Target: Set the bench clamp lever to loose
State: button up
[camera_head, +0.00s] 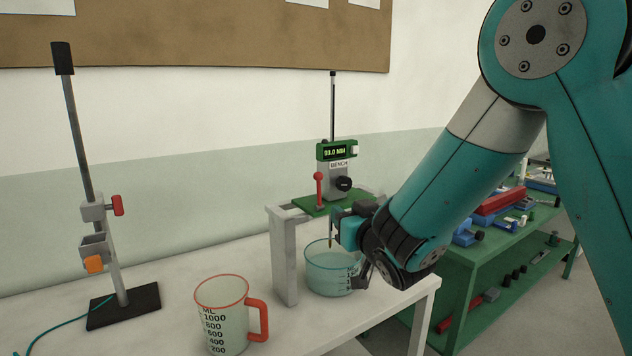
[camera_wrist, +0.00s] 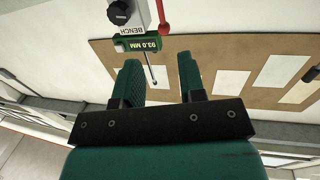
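The bench clamp lever (camera_head: 319,188) is red with a round knob and stands roughly upright at the left of the BENCH gauge unit (camera_head: 338,168). In the wrist view the picture is turned over, and the red lever (camera_wrist: 164,18) shows at the top edge beside the BENCH label. The gauge's green display (camera_wrist: 137,45) reads 93.0 MM. My gripper (camera_head: 347,216) is in front of and below the unit, right of the lever and apart from it. In the wrist view the gripper fingers (camera_wrist: 159,75) are spread with nothing held between them.
A glass bowl (camera_head: 328,272) stands below my gripper, under the green-topped stand (camera_head: 284,265). A red-handled measuring jug (camera_head: 222,305) is at the front of the table. A clamp stand (camera_head: 124,306) is at left. A green shelf bench (camera_head: 468,262) is at right.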

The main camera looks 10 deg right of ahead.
aim_at(319, 190)
jog(key=w+p, duration=0.2)
jog(key=w, duration=0.3)
jog(key=w+a+p, duration=0.1)
jog(key=w+p, duration=0.2)
jog(key=w, duration=0.3)
jog(key=w+a+p, duration=0.1)
jog(key=w+p, duration=0.2)
jog(key=w, duration=0.3)
jog(key=shift+w+r, duration=0.1)
grip_shut()
